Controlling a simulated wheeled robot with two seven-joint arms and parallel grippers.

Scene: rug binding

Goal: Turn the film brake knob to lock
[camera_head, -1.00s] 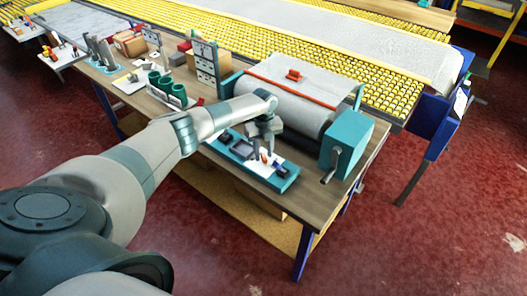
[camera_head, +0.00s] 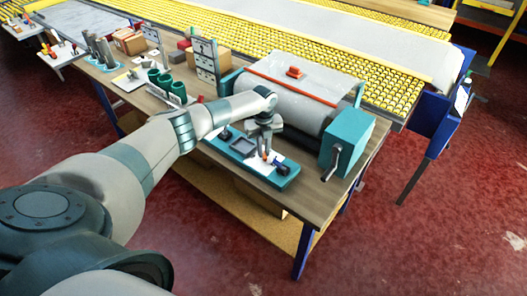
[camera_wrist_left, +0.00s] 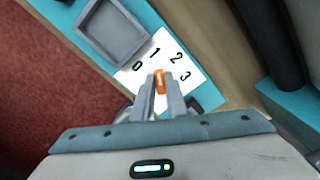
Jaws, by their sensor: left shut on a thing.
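The orange knob (camera_wrist_left: 160,82) stands on a white dial plate (camera_wrist_left: 183,62) printed 0, 1, 2, 3 on a teal panel (camera_head: 222,148). My left gripper (camera_wrist_left: 161,92) is shut on the orange knob, one finger on each side, in the left wrist view. The knob sits below the numerals, its top end toward the space between 1 and 2. In the head view my left gripper (camera_head: 265,152) points down over the dial plate. No word for lock is readable. My right gripper is not in view.
A grey tray (camera_wrist_left: 110,32) is set in the panel beside the dial plate. A film roll machine (camera_head: 300,105) with a teal end box and crank (camera_head: 336,160) stands behind. Green cups (camera_head: 165,82) stand to the left. Bare wooden table lies at the front right.

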